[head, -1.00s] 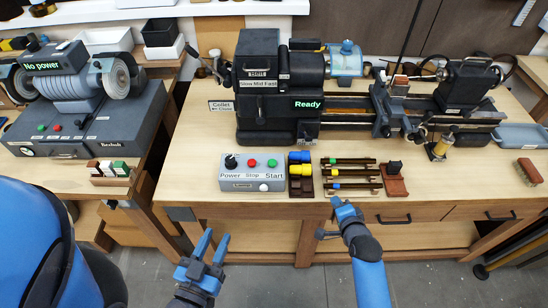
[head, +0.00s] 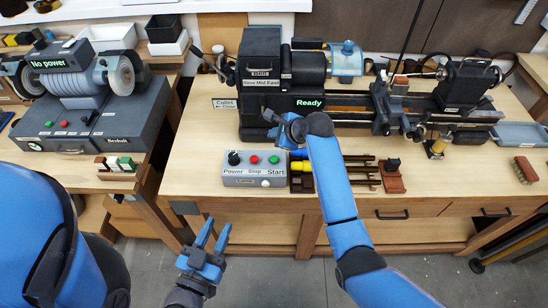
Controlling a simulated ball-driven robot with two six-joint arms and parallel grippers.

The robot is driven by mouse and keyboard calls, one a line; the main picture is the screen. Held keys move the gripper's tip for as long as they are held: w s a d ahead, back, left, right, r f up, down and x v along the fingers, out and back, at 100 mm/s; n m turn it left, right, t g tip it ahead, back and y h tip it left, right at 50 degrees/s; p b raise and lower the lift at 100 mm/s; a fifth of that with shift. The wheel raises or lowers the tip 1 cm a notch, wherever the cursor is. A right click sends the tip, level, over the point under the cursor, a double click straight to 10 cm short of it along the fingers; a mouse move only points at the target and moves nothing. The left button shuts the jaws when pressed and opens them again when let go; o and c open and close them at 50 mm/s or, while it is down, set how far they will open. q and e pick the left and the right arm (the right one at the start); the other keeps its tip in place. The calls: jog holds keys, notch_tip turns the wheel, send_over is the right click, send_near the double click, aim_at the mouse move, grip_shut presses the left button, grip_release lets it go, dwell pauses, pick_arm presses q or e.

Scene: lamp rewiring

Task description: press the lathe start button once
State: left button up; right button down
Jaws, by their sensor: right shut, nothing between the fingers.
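The grey control box (head: 236,181) sits near the front edge of the lathe bench, labelled Power, Stop and Start. It has a black knob (head: 233,157), a red button (head: 254,159), a green button (head: 273,159) above the word Start, and a white button (head: 265,183). My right gripper (head: 274,122) is shut and empty, and appears just beyond the green button in the picture. Its height over the bench is hard to judge. My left gripper (head: 213,237) is open and empty, in front of the bench. The lathe (head: 310,67) shows "Ready" on its display.
Yellow and dark parts (head: 301,167) and several rods (head: 360,170) lie right of the box, partly behind my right arm. A dark red stand (head: 391,180) and a brush (head: 524,165) are further right. The grinder (head: 83,85) at left shows "No power". Bench left of the box is clear.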

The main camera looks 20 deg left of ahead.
jog(key=shift+f, duration=0.15)
jog(key=b, duration=0.8)
send_over(275, 161)
notch_tip(275, 161, down, 7)
jog(key=shift+w+r, duration=0.1)
jog(key=shift+r, duration=0.1)
jog(key=shift+f, duration=1)
